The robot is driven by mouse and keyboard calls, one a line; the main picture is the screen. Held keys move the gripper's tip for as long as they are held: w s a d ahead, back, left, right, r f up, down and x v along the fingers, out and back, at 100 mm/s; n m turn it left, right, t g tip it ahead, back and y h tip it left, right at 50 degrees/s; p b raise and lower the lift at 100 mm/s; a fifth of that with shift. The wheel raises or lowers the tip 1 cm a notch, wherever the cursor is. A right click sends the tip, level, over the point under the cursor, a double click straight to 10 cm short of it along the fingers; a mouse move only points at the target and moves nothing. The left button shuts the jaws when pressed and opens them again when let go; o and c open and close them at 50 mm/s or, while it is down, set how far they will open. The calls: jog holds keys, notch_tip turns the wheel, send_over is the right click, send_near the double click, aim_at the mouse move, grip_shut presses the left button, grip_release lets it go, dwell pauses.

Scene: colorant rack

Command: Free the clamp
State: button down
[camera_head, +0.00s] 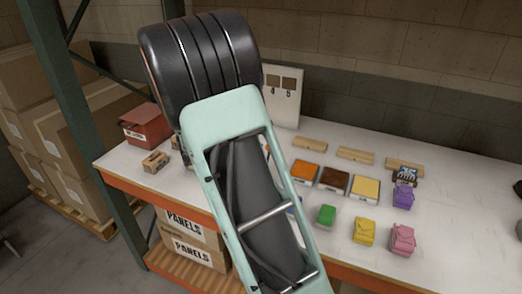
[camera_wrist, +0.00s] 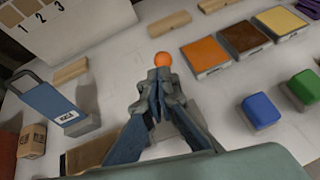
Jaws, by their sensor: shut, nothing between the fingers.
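My gripper (camera_wrist: 160,92) shows in the wrist view with its fingers closed together and nothing between them. It is above the pale tabletop. An orange ball-shaped knob (camera_wrist: 162,59) shows just beyond the fingertips; what it sits on is hidden behind them, and I cannot tell whether they touch it. No clamp can be made out clearly. A blue piece with a grey handle and a white label (camera_wrist: 58,105) stands at the left of the wrist view. In the head view my arm covers the middle of the table and hides the gripper.
Orange, brown and yellow blocks (camera_head: 366,188) sit on the table (camera_head: 455,163), with wooden bars (camera_head: 355,155) behind them. Green (camera_head: 326,215), yellow (camera_head: 364,231), pink (camera_head: 403,239) and purple (camera_head: 403,196) pieces stand nearby. A red box (camera_head: 143,125) is at the left end.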

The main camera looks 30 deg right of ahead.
notch_tip(320, 180, up, 8)
jog(key=a, duration=0.2)
jog(key=shift+f, duration=0.25)
